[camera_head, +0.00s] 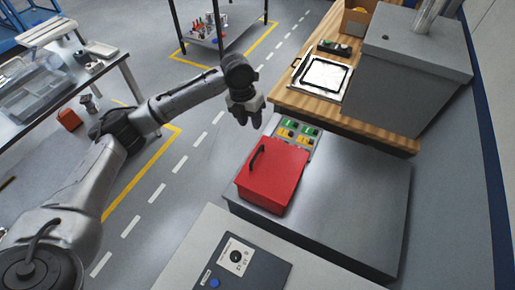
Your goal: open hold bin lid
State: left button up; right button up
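The red bin (270,181) sits on the left part of a grey metal bench. Its red lid looks shut, and a black bar handle (256,158) stands up near the lid's left edge. My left gripper (249,120) is above and behind the bin, away from the handle. It points down with its dark fingertips apart, and nothing shows between them. My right gripper is not in this view.
A panel with green and yellow pieces (297,133) is just behind the bin. The grey bench top (350,190) is clear to the right. A large grey box (408,75) and a wooden counter (380,132) stand behind. A dark control box (240,265) is in front.

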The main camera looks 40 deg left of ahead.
pick_arm(q)
send_over(257, 147)
jog(key=s+d, duration=0.3)
notch_tip(257, 147, down, 12)
jog(key=shift+a, duration=0.15)
jog(key=shift+c, duration=0.5)
grip_shut()
